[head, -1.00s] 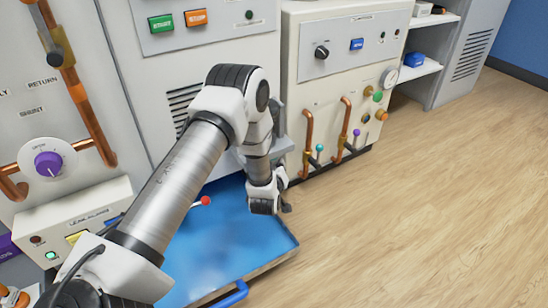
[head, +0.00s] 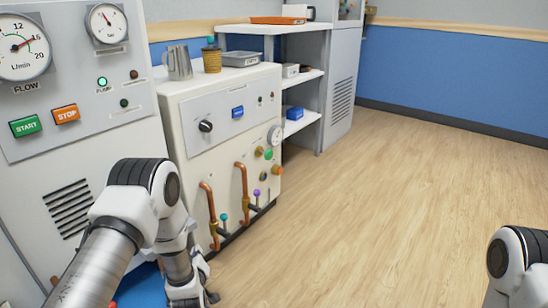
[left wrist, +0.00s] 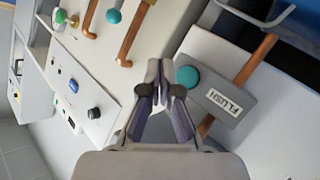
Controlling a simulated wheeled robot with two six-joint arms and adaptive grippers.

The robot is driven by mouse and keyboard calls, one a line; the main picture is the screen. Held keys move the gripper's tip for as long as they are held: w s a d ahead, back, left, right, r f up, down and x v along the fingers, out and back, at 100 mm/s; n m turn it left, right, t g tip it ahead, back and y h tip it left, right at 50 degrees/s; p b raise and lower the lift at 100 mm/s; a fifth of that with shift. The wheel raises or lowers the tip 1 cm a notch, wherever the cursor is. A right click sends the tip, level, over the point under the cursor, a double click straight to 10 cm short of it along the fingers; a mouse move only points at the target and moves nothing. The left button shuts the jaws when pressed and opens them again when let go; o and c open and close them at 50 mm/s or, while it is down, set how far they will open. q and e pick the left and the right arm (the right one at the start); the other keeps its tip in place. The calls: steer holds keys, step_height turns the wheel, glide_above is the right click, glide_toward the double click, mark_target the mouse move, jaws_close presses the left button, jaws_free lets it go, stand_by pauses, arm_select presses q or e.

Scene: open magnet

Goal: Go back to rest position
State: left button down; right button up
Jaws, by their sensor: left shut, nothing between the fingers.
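My left arm reaches in from the lower left of the head view, and my left gripper (head: 208,296) is low beside the front of the white cabinet. In the left wrist view the fingers of this gripper (left wrist: 160,70) are together at the tips with nothing between them. A grey plate marked FLUSH (left wrist: 222,103) with a teal knob (left wrist: 187,77) lies just right of the fingers in that view. Of my right arm only a joint shows at the lower right of the head view; its gripper is out of the picture.
The white cabinet (head: 190,130) has copper pipes (head: 210,215) and small coloured knobs on its front. A grey panel with START (head: 24,126) and STOP buttons stands at left. Shelves (head: 310,75) stand behind. The wooden floor (head: 370,190) at right is clear.

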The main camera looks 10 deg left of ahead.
arm_select(q)
steer(key=s+d+f+m+g+h+p, duration=0.25)
steer(key=s+d+g, duration=0.2)
steer(key=s, duration=0.75)
steer(key=s+d+f+m+g+h+p, duration=0.1)
steer(key=s+d+m+g+h+p, duration=0.25)
steer(key=s, duration=0.85)
steer(key=s+d+f+m+g+p, duration=0.1)
steer(key=s+d+m+g+p, duration=0.4)
steer(key=s, duration=0.7)
step_height(320, 180, up, 37)
steer(key=n+p, duration=0.1)
steer(key=p, duration=3.3)
steer(key=shift+a+f, duration=0.15)
steer(key=shift+a, duration=0.2)
steer(key=shift+p, duration=0.3)
